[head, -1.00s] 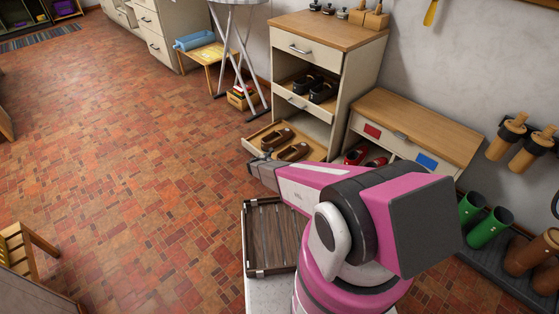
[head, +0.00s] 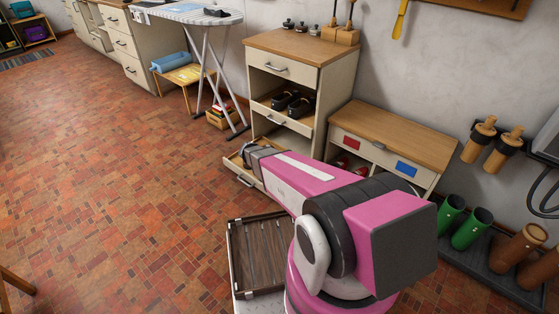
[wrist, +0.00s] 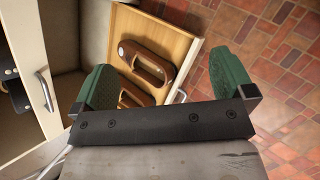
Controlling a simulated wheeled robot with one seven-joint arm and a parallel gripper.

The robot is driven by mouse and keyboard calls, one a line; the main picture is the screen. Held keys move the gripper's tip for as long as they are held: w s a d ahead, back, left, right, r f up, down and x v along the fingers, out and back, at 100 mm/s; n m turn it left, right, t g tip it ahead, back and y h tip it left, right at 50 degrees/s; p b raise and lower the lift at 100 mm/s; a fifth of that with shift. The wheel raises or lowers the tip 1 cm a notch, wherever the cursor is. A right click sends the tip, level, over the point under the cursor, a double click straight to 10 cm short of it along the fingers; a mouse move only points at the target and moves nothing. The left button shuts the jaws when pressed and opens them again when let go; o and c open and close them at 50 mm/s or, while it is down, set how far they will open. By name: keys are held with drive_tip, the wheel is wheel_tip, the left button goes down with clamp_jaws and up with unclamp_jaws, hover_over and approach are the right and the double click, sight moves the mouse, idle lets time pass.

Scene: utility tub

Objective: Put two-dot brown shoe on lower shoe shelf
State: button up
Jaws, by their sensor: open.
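Two brown shoes lie side by side in a pulled-out light wood drawer (wrist: 189,47), low in the tall cabinet. The farther brown shoe (wrist: 155,67) shows one pale dot at its left end. The nearer brown shoe (wrist: 131,94) is partly hidden by my gripper, so I cannot tell which has two dots. My gripper (wrist: 163,72), with green fingers, is open and empty above the drawer, its fingers on either side of the shoes in view. In the head view the drawer (head: 243,181) shows beyond my arm, which hides most of its contents.
Black shoes (head: 291,104) stand on a pulled-out shelf above the drawer, inside the tall cabinet (head: 312,78). Red shoes (head: 342,163) sit in the low cabinet (head: 395,130) to the right. A dark slatted tray (head: 258,258) is beside my base. The floor to the left is clear.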

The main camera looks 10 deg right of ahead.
drive_tip(key=s+r+m+g+y, duration=0.1)
drive_tip(key=s+r+m+y, duration=0.7)
drive_tip(key=s+r+m, duration=0.4)
drive_tip(key=s+r, duration=0.5)
drive_tip(key=r, duration=0.2)
drive_tip(key=shift+d+r+g, duration=0.35)
drive_tip(key=shift+g, duration=0.05)
drive_tip(key=shift+s, duration=0.1)
